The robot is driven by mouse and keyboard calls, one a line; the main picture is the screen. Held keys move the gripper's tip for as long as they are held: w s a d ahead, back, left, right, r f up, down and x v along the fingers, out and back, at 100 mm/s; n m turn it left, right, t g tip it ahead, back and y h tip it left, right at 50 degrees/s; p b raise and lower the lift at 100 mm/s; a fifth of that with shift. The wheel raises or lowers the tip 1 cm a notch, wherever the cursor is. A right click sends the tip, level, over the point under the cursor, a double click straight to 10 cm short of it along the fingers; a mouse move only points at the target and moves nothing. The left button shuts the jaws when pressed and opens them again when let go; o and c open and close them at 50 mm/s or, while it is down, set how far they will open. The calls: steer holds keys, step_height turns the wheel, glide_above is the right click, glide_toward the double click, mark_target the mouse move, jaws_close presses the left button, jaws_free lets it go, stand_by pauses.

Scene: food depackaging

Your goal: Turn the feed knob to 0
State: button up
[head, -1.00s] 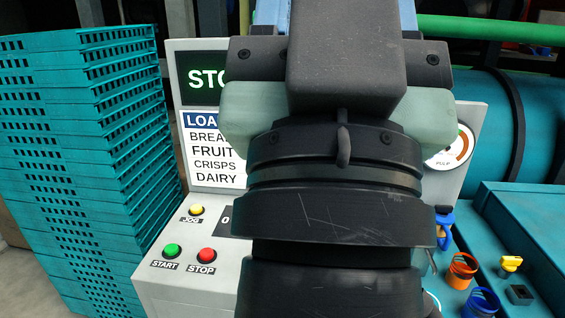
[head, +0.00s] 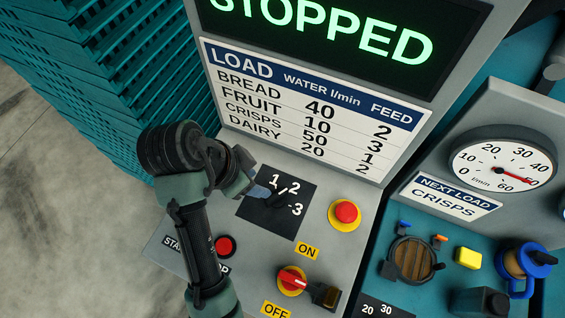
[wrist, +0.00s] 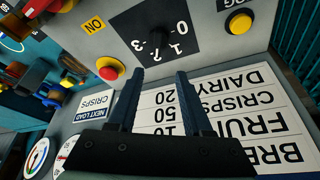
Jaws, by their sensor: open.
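The feed knob (head: 277,199) is a small dark knob on a black square plate (head: 262,220) with white numerals, on the grey sloped panel. In the head view 1, 2 and 3 show, and my gripper hides the 0 side. In the wrist view the knob (wrist: 158,38) sits on the plate with 0 to 3 upside down around it. Its exact pointer setting is too small to read surely. My gripper (wrist: 156,76) is open and empty, its two fingers apart and pointing toward the knob. In the head view my gripper (head: 260,191) is at the plate's left edge, close to the knob; contact cannot be told.
The screen (head: 330,35) reads STOPPED above a load table (head: 310,110). A red button on yellow (head: 345,213) and a red rotary switch (head: 292,281) lie right of and below the plate. A dial gauge (head: 503,165) and NEXT LOAD CRISPS sign (head: 450,196) stand right. Teal crates (head: 130,60) are stacked left.

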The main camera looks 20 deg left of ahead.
mark_target(278, 195)
steer(key=x, duration=0.4)
steer(key=p+x, duration=0.1)
steer(key=x, duration=0.3)
steer(key=s+x, duration=0.1)
steer(key=x, duration=0.3)
steer(key=shift+w+d+f, duration=0.15)
steer(key=shift+f, duration=0.3)
jaws_close()
